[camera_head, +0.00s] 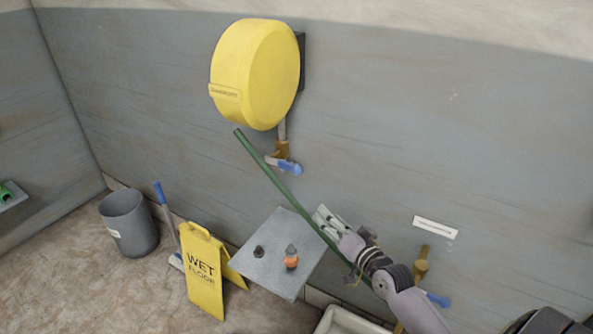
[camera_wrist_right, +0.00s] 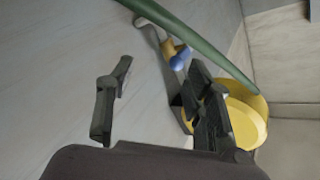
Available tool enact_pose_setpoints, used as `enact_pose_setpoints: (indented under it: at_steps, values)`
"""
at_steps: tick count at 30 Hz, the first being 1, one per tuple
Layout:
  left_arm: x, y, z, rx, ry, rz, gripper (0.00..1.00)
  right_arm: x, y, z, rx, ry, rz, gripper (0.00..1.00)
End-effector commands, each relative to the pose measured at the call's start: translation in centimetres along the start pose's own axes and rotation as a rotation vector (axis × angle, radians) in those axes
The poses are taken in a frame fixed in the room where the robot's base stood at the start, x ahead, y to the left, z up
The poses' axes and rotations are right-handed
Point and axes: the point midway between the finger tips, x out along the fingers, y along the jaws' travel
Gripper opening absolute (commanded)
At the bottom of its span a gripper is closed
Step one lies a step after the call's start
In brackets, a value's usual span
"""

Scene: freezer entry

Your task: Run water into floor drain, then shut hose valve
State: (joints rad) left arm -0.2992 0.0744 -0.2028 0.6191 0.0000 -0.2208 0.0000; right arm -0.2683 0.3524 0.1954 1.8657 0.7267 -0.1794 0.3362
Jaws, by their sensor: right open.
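A yellow hose reel (camera_head: 262,75) hangs on the grey wall, and it also shows in the right wrist view (camera_wrist_right: 246,122). Below it is a brass valve (camera_head: 282,150) with a blue handle (camera_head: 284,166); the blue handle also shows in the wrist view (camera_wrist_right: 181,58). A green hose (camera_head: 275,178) runs from the reel down right, passing my right gripper (camera_head: 326,217). In the wrist view the hose (camera_wrist_right: 200,44) crosses above the fingers. My right gripper (camera_wrist_right: 162,72) is open, with nothing visible between its fingers. My left gripper is not in view. I see no floor drain.
A small grey shelf (camera_head: 278,224) holds an orange fitting (camera_head: 291,263) and a dark fitting (camera_head: 259,252). A yellow wet-floor sign (camera_head: 204,281), grey bin (camera_head: 128,222) and blue-handled tool (camera_head: 167,213) stand left.

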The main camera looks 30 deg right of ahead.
Motion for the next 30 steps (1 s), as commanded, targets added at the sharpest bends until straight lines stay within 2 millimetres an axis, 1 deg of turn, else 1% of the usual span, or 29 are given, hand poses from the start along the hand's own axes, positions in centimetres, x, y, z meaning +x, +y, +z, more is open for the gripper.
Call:
enact_pose_setpoints:
  at_steps: [1,3,7,10,14,24,27,30]
  values:
    - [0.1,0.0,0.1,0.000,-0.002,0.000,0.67,-0.1,-1.4,-1.5,0.014,0.024,-0.031,0.47]
    - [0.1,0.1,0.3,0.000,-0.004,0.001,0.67,-0.2,-2.6,-2.9,0.029,0.046,-0.057,0.47]
    - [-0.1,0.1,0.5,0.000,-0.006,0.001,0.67,0.2,-3.5,-3.9,0.040,0.062,-0.078,0.47]
    - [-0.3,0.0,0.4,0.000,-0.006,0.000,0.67,1.5,-3.7,-4.1,0.041,0.063,-0.078,0.47]
    - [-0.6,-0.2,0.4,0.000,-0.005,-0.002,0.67,4.1,-3.9,-4.2,0.040,0.062,-0.077,0.47]
    - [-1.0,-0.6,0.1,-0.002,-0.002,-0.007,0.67,11.6,-4.4,-4.6,0.038,0.061,-0.076,0.47]
    - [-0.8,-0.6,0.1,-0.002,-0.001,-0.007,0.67,13.5,-4.5,-4.6,0.037,0.060,-0.076,0.47]
    - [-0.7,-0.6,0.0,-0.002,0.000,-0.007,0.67,15.1,-4.5,-4.6,0.038,0.059,-0.076,0.47]
